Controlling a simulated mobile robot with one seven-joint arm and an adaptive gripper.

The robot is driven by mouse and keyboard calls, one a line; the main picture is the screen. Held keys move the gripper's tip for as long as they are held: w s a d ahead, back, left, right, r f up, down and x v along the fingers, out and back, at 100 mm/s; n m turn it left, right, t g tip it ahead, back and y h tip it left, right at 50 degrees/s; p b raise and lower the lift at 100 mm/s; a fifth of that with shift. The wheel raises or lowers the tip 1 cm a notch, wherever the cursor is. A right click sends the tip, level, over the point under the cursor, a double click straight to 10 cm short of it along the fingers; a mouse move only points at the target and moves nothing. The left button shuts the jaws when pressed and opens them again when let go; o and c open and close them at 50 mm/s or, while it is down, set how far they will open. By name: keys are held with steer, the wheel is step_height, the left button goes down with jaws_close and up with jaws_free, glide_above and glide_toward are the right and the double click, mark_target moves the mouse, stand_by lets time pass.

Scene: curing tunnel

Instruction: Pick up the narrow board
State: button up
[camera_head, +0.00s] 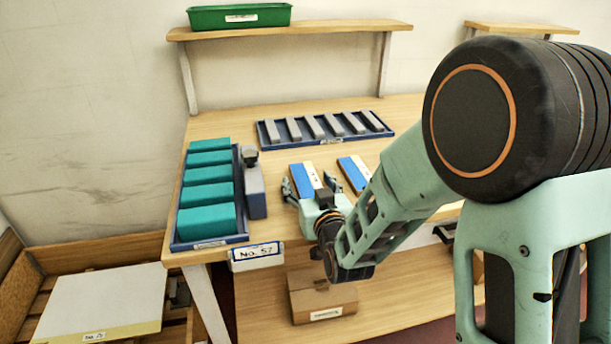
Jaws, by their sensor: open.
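Two boards banded in blue, white and tan lie on the wooden table. The left board (305,178) lies between the spread fingers of my gripper (309,183), one finger by each long side. The right board (353,172) lies a short way to the right, partly hidden by my arm. I cannot tell for sure which board is the narrower. My gripper is open. I cannot tell whether its fingers touch the left board, and its body hides that board's near end.
A blue tray (242,237) of teal blocks stands at the left, with a grey device (255,185) beside it. Another blue tray (266,141) with several grey bars lies behind the boards. A shelf (330,27) with a green bin (240,17) is above. A cardboard box (322,298) sits below.

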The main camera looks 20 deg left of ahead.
steer(key=c, duration=1.3)
steer(key=shift+o, duration=0.2)
